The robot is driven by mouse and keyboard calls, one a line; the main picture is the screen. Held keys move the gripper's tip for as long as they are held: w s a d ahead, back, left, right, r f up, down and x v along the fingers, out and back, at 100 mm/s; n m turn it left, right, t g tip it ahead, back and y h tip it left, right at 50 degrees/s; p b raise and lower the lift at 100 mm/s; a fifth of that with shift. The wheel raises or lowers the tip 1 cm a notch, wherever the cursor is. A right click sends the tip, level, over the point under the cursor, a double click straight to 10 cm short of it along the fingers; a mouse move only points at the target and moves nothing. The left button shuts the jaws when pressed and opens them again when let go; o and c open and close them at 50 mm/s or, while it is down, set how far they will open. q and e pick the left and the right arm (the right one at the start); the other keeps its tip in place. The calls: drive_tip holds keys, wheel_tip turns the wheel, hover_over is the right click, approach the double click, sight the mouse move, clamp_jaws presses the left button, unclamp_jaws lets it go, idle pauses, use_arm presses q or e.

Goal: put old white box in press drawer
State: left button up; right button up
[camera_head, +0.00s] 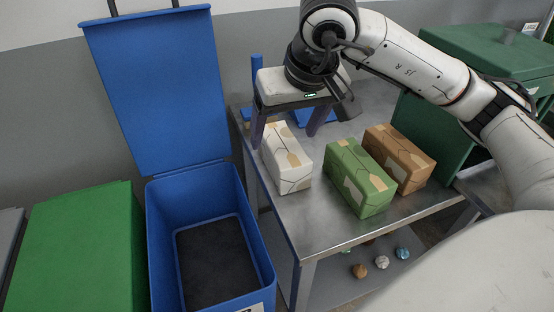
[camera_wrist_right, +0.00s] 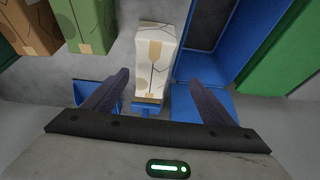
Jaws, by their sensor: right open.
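The old white box (camera_head: 287,158), with tan tape and dark crack-like lines, lies on the metal table near its left edge. My right gripper (camera_head: 284,138) is above the far end of the box, pointing down, with its fingers apart. In the right wrist view the white box (camera_wrist_right: 155,55) lies between and beyond the fingers (camera_wrist_right: 157,77), and no firm grip on it shows. I cannot tell for sure which part is the press drawer. My left gripper is not in view.
A green box (camera_head: 358,180) and a brown box (camera_head: 400,160) stand right of the white box. An open blue bin (camera_head: 165,230) is left of the table (camera_head: 330,225). A green housing (camera_head: 440,135) is at the right. Small balls (camera_head: 381,262) lie on the lower shelf.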

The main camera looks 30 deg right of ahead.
sight(284, 146)
drive_tip(key=f, duration=0.1)
drive_tip(key=w+d+f, duration=0.1)
drive_tip(key=w+f, duration=0.1)
drive_tip(key=f, duration=0.1)
drive_tip(key=shift+d, duration=0.3)
drive_tip(key=shift+b+x, duration=0.3)
drive_tip(key=shift+x, duration=2.7)
drive_tip(key=shift+s+d, duration=0.1)
drive_tip(key=shift+d, duration=0.05)
drive_tip(key=c, duration=1.3)
